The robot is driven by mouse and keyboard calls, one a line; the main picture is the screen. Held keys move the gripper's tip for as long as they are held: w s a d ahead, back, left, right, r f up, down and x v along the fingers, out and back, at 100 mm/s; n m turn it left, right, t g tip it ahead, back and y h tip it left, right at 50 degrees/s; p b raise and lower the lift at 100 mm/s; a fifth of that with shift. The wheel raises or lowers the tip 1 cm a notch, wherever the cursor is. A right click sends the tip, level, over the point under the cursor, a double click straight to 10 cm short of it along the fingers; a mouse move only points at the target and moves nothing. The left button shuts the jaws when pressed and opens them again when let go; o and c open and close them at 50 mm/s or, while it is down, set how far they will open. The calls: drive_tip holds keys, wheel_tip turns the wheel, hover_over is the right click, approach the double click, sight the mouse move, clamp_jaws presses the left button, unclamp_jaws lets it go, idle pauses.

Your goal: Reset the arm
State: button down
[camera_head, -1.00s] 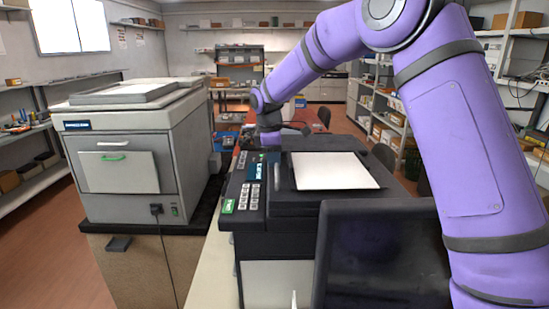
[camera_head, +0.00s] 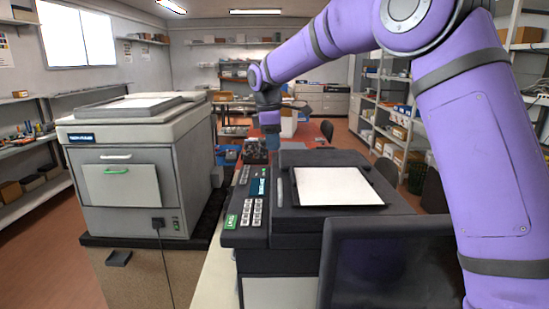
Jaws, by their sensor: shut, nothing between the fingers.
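My purple arm rises from the lower right, arches over the top of the picture and reaches forward past the middle printer. Its wrist bends down beyond the printer's far left corner. My gripper (camera_head: 270,130) points downward there, small and partly lost against the red table and the clutter behind it. It is shut and I see nothing held in it. The middle printer (camera_head: 400,194) is dark, with a keypad, a small screen and a white sheet on its lid.
A large grey printer (camera_head: 120,215) with a green handle stands at the left on a dark-topped cabinet. A black panel (camera_head: 390,270) stands at the front right. Shelves (camera_head: 385,120) line the right side. A red table (camera_head: 305,132) lies behind the middle printer.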

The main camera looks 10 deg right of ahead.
drive_tip(key=s+d+r+m+t, duration=0.1)
drive_tip(key=s+d+r+m, duration=0.35)
drive_tip(key=s, duration=0.45)
drive_tip(key=s+d+r+m+t, duration=0.1)
drive_tip(key=s+d+r+m, duration=0.3)
drive_tip(key=s, duration=0.6)
drive_tip(key=s+d+f+m+t, duration=0.1)
drive_tip(key=s+d+f+m, duration=0.1)
drive_tip(key=s, duration=0.9)
drive_tip(key=s+d+f+m+t+y, duration=0.1)
drive_tip(key=s+d+m, duration=0.4)
drive_tip(key=s, duration=0.6)
wheel_tip(320, 180, down, 2)
drive_tip(key=shift+s+f+t, duration=0.2)
drive_tip(key=shift+f+t, duration=0.05)
drive_tip(key=shift+t, duration=0.45)
drive_tip(key=shift+d, duration=0.1)
